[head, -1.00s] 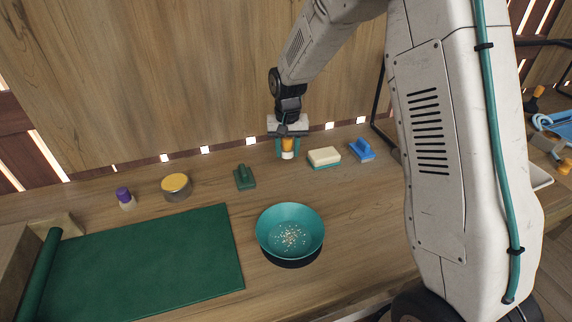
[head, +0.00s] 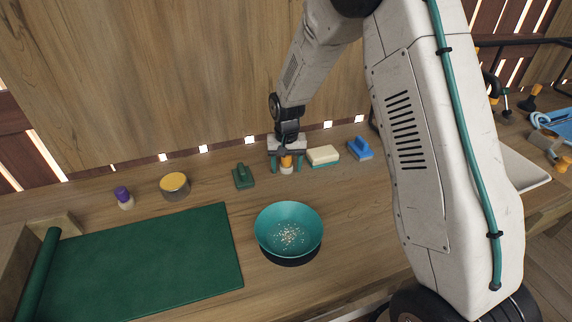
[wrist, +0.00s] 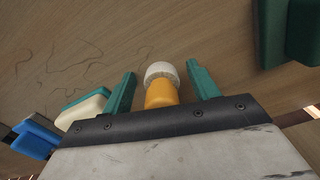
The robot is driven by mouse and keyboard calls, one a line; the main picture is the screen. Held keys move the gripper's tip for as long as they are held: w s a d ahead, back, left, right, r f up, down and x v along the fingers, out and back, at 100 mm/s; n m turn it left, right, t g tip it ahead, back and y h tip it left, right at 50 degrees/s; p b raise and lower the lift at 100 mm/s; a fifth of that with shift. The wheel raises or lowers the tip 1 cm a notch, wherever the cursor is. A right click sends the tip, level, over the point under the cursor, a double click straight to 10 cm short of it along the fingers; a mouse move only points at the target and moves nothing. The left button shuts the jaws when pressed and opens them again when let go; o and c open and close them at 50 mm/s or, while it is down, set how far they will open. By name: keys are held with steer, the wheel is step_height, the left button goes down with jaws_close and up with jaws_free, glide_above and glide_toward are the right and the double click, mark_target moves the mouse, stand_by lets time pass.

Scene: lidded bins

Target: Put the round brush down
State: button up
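The round brush (head: 286,164) has an orange handle and a whitish head. It stands upright on the wooden worktop near the back wall, between the green brush and the cream sponge. My gripper (head: 286,165) is around it from above, with its two teal fingers spread. In the wrist view the round brush (wrist: 161,86) sits between the fingertips (wrist: 162,82), with a clear gap on each side. The gripper is open and does not touch its sides.
A cream-and-teal sponge (head: 322,155) and a blue brush (head: 360,148) are close on the right. A green brush (head: 243,177) is on the left. A teal bowl (head: 288,229) with crumbs stands in front. A yellow-lidded tin (head: 174,186), purple-capped bottle (head: 124,197) and green mat (head: 140,265) lie further left.

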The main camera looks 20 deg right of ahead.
mark_target(287, 157)
step_height(287, 157, up, 12)
steer(key=shift+r, duration=0.15)
steer(key=shift+s+r, duration=0.1)
steer(key=shift+r, duration=0.1)
steer(key=s+d+r+n, duration=0.1)
steer(key=s+d+r, duration=0.1)
steer(key=s+r, duration=1.3)
steer(key=s+d+n+t, duration=0.1)
steer(key=s+n, duration=0.1)
steer(key=s, duration=2)
steer(key=shift+s+f, duration=0.2)
steer(key=shift+f, duration=0.25)
steer(key=shift+o, duration=0.4)
